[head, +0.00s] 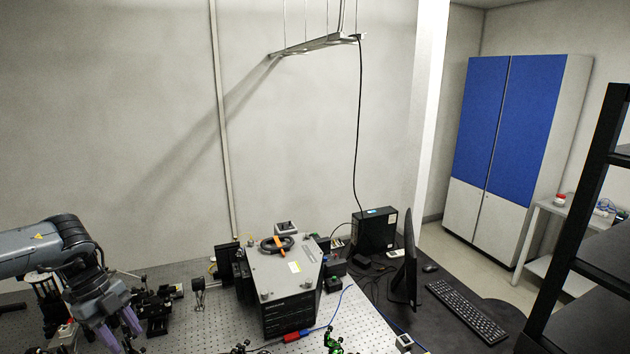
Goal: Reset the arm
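My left arm comes in from the left edge in the head view. Its gripper (124,332) points down over the left part of the perforated optical bench (215,320), among small dark optical mounts. Its two purple fingers stand apart with a gap between them, and I see nothing held there. The lower ends of the fingers are close to the bottom edge of the picture. My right arm and gripper are not in view.
A grey and black spectrometer box (285,280) stands mid-bench with an orange-handled item (277,244) on top. Small mounts (155,310) crowd the bench near my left gripper. A monitor (408,270), keyboard (466,310) and black computer (375,232) are to the right.

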